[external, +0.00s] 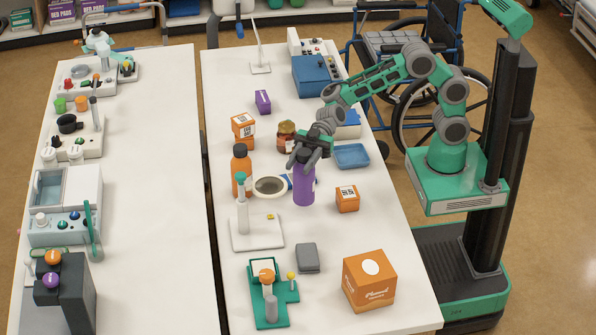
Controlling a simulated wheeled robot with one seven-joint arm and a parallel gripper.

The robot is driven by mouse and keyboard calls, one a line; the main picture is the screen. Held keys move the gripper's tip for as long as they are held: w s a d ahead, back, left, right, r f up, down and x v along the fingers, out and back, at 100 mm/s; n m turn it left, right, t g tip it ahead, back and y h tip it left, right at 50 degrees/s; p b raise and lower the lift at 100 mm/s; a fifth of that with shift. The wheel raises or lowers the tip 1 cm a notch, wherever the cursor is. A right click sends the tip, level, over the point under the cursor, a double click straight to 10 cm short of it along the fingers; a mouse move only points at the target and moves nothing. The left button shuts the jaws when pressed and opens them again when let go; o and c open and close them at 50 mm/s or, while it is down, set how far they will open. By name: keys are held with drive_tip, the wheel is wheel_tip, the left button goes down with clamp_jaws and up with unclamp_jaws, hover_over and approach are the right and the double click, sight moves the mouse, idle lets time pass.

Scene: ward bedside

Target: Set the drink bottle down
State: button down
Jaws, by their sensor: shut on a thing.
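A purple bottle (304,187) is upright in the middle of the right-hand white table (220,140). My gripper (307,155) comes down from above and is shut on the bottle's top, so the top is partly hidden by the fingers. I cannot tell whether the bottle's base touches the table or is slightly above it. An orange bottle (241,172) stands upright to the left, apart from my gripper.
A round dish (270,187) is just left of the purple bottle. A small orange box (347,199) is to its right, with a blue tray (352,155) behind. A brown jar (285,134) is behind. A grey block (308,258) and larger orange box (369,281) are nearer the front.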

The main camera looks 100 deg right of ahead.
sight(299, 174)
drive_tip(key=shift+w+a+f, duration=0.1)
drive_tip(key=shift+w+f, duration=0.05)
drive_tip(key=shift+f, duration=0.75)
drive_tip(key=shift+w+a+f, duration=0.1)
drive_tip(key=shift+w+f, duration=0.05)
drive_tip(key=shift+f, duration=0.75)
drive_tip(key=shift+f, duration=0.2)
drive_tip(key=c, duration=0.9)
unclamp_jaws()
drive_tip(key=shift+d, duration=0.1)
drive_tip(key=shift+d+r, duration=0.1)
drive_tip(key=shift+r, duration=0.1)
drive_tip(key=b+v, duration=0.1)
drive_tip(key=v, duration=1)
drive_tip(key=shift+s+d, duration=0.3)
drive_tip(key=shift+s, duration=0.05)
